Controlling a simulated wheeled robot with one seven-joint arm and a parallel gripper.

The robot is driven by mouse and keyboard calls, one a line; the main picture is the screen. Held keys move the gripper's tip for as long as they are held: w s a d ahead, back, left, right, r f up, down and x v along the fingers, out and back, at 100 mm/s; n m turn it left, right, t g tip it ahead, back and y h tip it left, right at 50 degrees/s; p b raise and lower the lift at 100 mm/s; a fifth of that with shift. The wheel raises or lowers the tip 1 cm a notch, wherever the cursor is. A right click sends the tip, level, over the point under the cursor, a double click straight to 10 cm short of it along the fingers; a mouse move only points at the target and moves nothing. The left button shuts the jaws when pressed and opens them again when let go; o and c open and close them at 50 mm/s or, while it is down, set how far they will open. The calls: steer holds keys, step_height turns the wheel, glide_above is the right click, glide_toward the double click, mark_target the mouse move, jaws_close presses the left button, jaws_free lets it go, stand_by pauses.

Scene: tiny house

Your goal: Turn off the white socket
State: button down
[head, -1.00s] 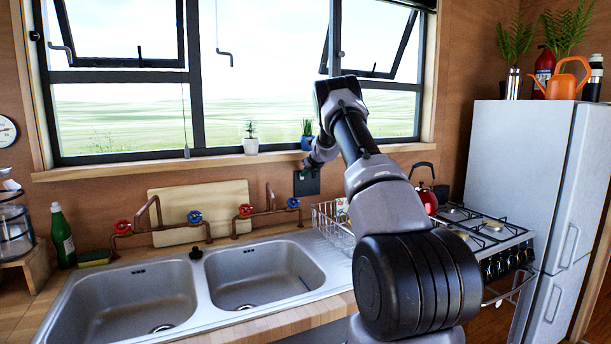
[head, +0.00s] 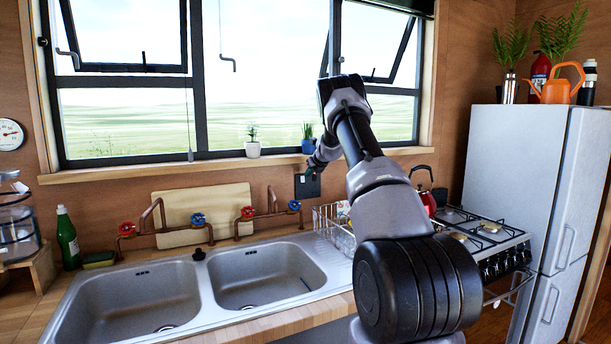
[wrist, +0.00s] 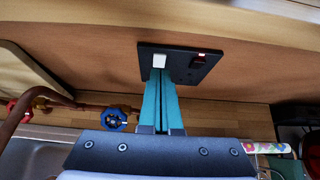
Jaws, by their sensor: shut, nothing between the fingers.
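A black socket plate (wrist: 181,64) is on the wooden wall in the wrist view, with a white switch (wrist: 159,61) on one side and a dark red switch (wrist: 199,61) on the other. My gripper (wrist: 161,76) is shut and empty, its teal fingers pressed together. Their tips are at the edge of the white switch; I cannot tell whether they touch it. In the head view the black plate (head: 309,187) is on the wall below the window sill, and my gripper (head: 309,173) is in front of it, partly hiding it.
A double sink (head: 265,275) with copper pipes and red and blue valves (head: 198,219) is below and left. A dish rack (head: 330,228) stands under the plate. A red kettle (head: 428,203) and stove (head: 480,235) are to the right. Small potted plants (head: 252,148) stand on the sill.

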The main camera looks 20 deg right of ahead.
steer(key=s+r, duration=0.6)
steer(key=r, duration=0.2)
steer(key=shift+s+d+r, duration=0.15)
steer(key=shift+s, duration=0.2)
steer(key=s+a+r+n+g+y, duration=0.1)
steer(key=s+a+r+n, duration=0.4)
steer(key=s+a, duration=0.3)
steer(key=s+a+r+n+y, duration=0.1)
steer(key=s+a+r+n, duration=0.45)
steer(key=s, duration=0.35)
steer(key=s+a+r+n+g+y, duration=0.1)
steer(key=s+a+r+n, duration=0.5)
steer(key=s, duration=0.3)
steer(key=s+a+f+n, duration=0.2)
steer(key=s+n, duration=0.3)
steer(key=s, duration=0.4)
steer(key=s+a+f+n+g+h, duration=0.1)
steer(key=s+a+f+n, duration=0.2)
steer(key=s, duration=0.7)
steer(key=s+a+f+n, duration=0.2)
steer(key=s+n, duration=0.5)
steer(key=s, duration=0.2)
steer(key=shift+s+a+f+g, duration=0.15)
steer(key=shift+a+f+g, duration=0.1)
steer(key=shift+a+g, duration=0.15)
